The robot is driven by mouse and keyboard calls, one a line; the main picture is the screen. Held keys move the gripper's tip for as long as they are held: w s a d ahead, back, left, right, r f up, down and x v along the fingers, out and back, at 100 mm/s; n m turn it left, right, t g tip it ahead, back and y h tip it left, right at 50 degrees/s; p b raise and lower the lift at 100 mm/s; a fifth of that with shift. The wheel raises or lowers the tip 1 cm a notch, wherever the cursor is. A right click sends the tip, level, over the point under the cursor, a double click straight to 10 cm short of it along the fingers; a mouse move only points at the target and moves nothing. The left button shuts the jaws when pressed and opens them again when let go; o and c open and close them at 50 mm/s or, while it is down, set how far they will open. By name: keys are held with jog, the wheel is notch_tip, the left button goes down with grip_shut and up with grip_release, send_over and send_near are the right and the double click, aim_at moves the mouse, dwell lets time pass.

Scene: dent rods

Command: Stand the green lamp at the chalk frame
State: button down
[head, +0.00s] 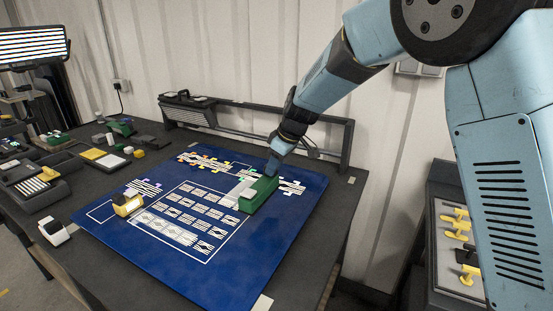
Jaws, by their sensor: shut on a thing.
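A green block-like body (262,194), which I take to be the green lamp, is on or just above the right part of the blue mat (240,275). A pale grey piece sits against its left side. My gripper (272,171) reaches down to its far end and is shut on it; the fingertips are mostly hidden. I cannot tell whether the lamp touches the mat. Thin white outlines are drawn on the mat: a large one (175,247) around the printed patterns and a smaller one (92,211) at the left corner. I cannot tell which is the chalk frame.
A white piece (54,231) is on the dark table left of the mat. Trays and small parts crowd the far left. A dark rail (330,143) runs behind the mat. The mat's front is clear.

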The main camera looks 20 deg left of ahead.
aim_at(277, 181)
jog(key=shift+f, duration=3)
jog(key=shift+d, duration=0.2)
jog(key=shift+f, duration=0.4)
jog(key=c, duration=0.8)
grip_release()
